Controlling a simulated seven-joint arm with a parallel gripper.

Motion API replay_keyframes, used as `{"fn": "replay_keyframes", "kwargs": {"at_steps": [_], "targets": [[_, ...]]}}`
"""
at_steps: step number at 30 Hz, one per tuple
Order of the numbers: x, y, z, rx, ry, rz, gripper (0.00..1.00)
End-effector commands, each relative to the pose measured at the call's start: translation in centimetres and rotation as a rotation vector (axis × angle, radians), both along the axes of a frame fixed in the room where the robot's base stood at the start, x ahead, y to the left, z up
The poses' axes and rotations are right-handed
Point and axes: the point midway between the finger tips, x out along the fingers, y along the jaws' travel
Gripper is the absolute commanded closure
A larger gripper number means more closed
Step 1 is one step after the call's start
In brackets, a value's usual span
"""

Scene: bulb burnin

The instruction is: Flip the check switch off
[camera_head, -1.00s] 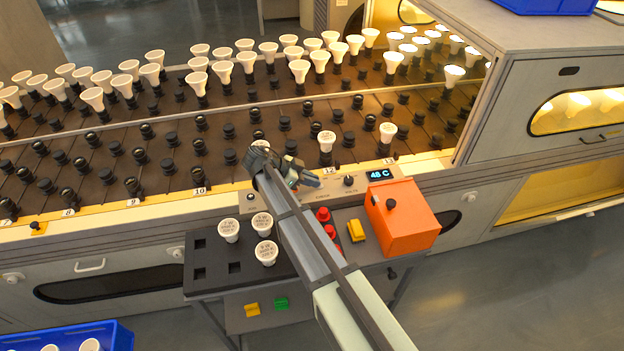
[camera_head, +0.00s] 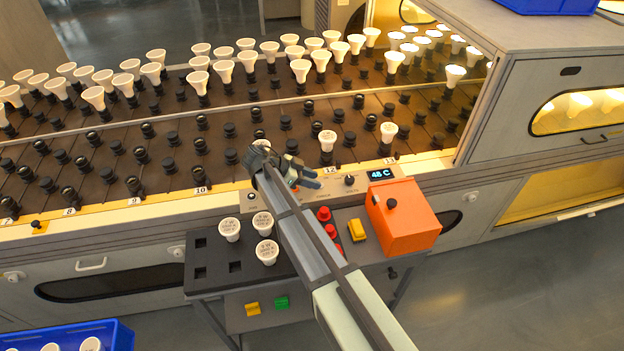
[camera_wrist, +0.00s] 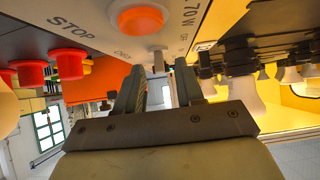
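The check switch, a small grey toggle lever (camera_wrist: 158,62), shows in the wrist view on the pale control panel (camera_wrist: 195,28), below a round orange lamp (camera_wrist: 140,18). An "OFF" label is beside it. My gripper (camera_wrist: 160,70) is open, with one finger on each side of the lever in the picture and a gap between them. I cannot tell whether a finger touches it. In the head view my gripper (camera_head: 312,179) is at the panel on the front of the rack, and my arm hides the switch.
Red buttons (camera_wrist: 70,63) are left of the fingers in the wrist view. An orange box (camera_head: 402,217), a yellow block (camera_head: 357,230) and a dark bulb tray (camera_head: 212,270) stand in front of the panel. Sockets and bulbs (camera_head: 327,140) fill the rack behind.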

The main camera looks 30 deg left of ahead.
Motion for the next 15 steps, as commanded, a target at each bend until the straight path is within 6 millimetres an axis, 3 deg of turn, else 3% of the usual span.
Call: {"fn": "replay_keyframes", "kwargs": {"at_steps": [15], "targets": [[-5.1, 5.3, 5.4, 0.001, -0.001, 0.002, 0.63]]}}
